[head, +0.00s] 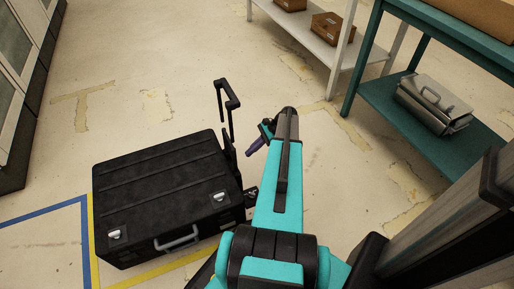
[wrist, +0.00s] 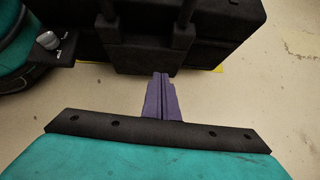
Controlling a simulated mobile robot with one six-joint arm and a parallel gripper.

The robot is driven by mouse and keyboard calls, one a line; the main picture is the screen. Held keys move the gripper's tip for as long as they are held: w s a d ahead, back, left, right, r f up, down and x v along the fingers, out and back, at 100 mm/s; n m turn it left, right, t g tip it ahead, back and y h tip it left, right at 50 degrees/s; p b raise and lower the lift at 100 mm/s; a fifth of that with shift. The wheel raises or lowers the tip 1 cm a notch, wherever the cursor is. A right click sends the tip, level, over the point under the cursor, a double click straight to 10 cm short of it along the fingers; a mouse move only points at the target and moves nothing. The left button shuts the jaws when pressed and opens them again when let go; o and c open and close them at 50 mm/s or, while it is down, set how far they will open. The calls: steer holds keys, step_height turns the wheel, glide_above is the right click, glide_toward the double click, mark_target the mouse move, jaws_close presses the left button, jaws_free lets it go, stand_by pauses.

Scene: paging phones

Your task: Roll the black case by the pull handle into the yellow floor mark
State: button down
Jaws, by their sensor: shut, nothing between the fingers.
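The black case (head: 165,185) lies flat on the floor in the head view, with silver latches and a grey carry handle on its near side. Its pull handle (head: 228,104) stands extended at the case's right end. The yellow floor mark (head: 165,269) shows as lines along the case's left and near sides; the case hides the rest. My gripper (head: 258,146) is shut and empty, right of the pull handle and apart from it. In the wrist view my purple fingers (wrist: 163,98) are together, pointing at the case (wrist: 225,30) beside the lower handle rods (wrist: 185,18).
A blue floor mark (head: 42,214) adjoins at the left. A white shelf (head: 312,48) with cardboard boxes and a teal shelf (head: 385,100) with a metal toolbox (head: 434,102) stand at right. Grey cabinets line the left edge. Floor behind the case is clear.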

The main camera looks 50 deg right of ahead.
steer(key=shift+w+a+f+b, duration=0.3)
steer(key=shift+w+a, duration=0.2)
steer(key=shift+a, duration=0.25)
steer(key=shift+w+a+f+b, duration=0.25)
steer(key=shift+w+a+b, duration=0.2)
steer(key=shift+a, duration=0.35)
steer(key=shift+w+a+f+b, duration=0.3)
steer(key=shift+w+a, duration=0.25)
steer(key=shift+a, duration=0.2)
steer(key=shift+r, duration=0.15)
